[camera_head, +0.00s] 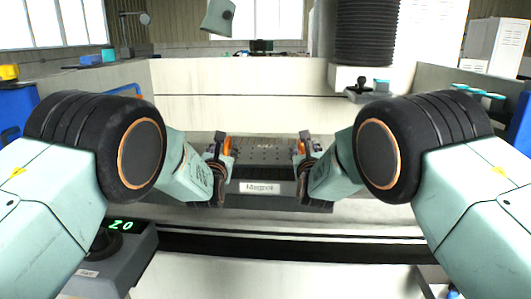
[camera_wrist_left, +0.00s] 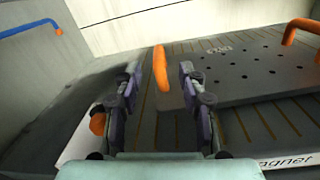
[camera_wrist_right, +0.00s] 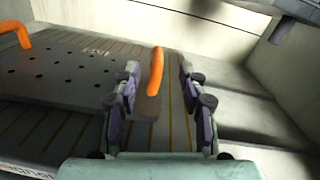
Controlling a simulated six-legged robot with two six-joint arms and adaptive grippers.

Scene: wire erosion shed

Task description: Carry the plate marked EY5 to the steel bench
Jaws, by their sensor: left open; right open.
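The dark grey plate (camera_head: 262,153) with rows of holes lies flat on the slotted magnet bed, whose white label (camera_head: 259,188) reads "Magnet". Its marking is too small to read surely. An orange handle stands at each end: the left handle (camera_wrist_left: 160,68) and the right handle (camera_wrist_right: 155,72). My left gripper (camera_head: 221,150) is open, with its fingers either side of the left handle. My right gripper (camera_head: 306,150) is open, with its fingers either side of the right handle. In both wrist views gaps show between fingers and handle. I cannot make out the steel bench.
Pale tank walls (camera_head: 230,75) stand behind and beside the bed. A black bellows column (camera_head: 365,30) hangs above at the right. A blue pipe (camera_wrist_left: 28,28) shows in the left wrist view.

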